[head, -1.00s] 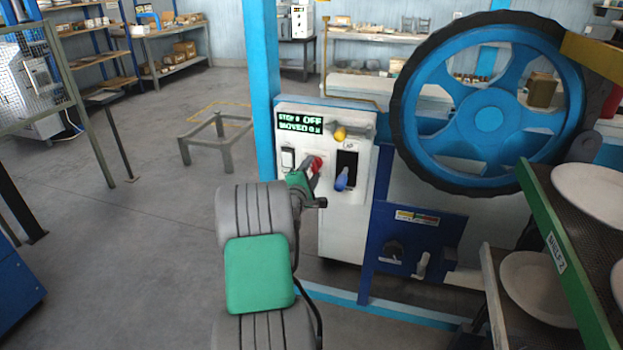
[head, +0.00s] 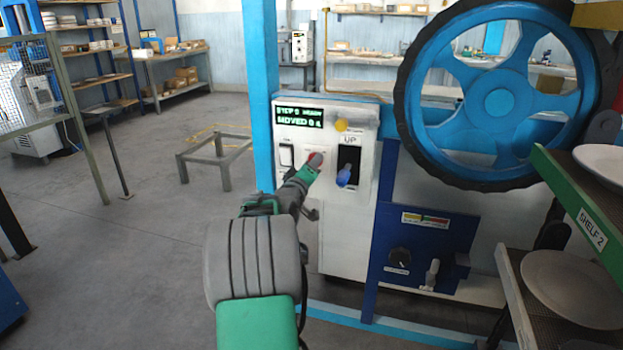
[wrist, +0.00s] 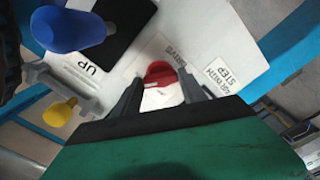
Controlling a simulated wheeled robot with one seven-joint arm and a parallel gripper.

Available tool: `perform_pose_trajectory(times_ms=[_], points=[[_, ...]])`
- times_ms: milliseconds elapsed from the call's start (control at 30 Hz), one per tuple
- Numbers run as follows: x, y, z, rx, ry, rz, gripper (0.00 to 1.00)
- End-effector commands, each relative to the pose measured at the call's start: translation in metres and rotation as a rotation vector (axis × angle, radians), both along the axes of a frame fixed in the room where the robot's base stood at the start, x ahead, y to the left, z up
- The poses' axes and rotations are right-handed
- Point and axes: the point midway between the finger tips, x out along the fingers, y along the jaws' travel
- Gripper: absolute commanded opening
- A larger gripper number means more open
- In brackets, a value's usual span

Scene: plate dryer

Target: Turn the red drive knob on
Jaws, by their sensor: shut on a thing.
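The red drive knob (head: 315,160) is on the white control panel (head: 345,215), below the green-lettered display (head: 299,115). My gripper (head: 306,172) is at the knob. In the wrist view the red knob (wrist: 160,73) sits between the two fingertips of my gripper (wrist: 161,82), and the jaws are shut on it. The display reads "STEP 0" with a second word too small to read surely, and "MOVED 0" below. The knob's exact angle is hard to tell, as my gripper partly covers it.
A blue-handled lever (head: 344,176) under an "UP" label is close right of the knob. A yellow knob (head: 341,125) is above it. A white rocker switch (head: 286,155) is to the left. A big blue wheel (head: 498,93) and shelves with plates (head: 575,288) stand right.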

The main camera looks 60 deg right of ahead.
Motion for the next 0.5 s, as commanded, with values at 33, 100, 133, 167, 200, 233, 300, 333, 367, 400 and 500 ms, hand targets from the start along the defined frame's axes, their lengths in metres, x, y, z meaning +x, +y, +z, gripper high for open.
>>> perform_pose_trajectory(times_ms=[33, 100, 133, 167, 200, 233, 300, 333, 367, 400, 500], points=[[-0.0005, 0.0000, -0.0054, 0.005, -0.031, -0.001, 0.09], [-0.0004, 0.0000, -0.0049, 0.012, -0.072, -0.001, 0.09], [-0.0004, 0.0000, -0.0046, 0.014, -0.087, -0.001, 0.09], [-0.0003, 0.0001, -0.0044, 0.016, -0.103, 0.000, 0.09], [-0.0001, 0.0000, -0.0042, 0.019, -0.119, -0.001, 0.09], [-0.0002, 0.0000, -0.0041, 0.022, -0.132, 0.000, 0.09], [-0.0001, 0.0000, -0.0037, 0.026, -0.155, -0.001, 0.09], [-0.0001, -0.0001, -0.0034, 0.028, -0.164, -0.001, 0.09], [-0.0001, 0.0000, -0.0031, 0.029, -0.172, -0.001, 0.09], [-0.0001, 0.0000, -0.0027, 0.030, -0.180, 0.000, 0.09], [-0.0001, 0.0000, -0.0019, 0.032, -0.192, 0.000, 0.09]])
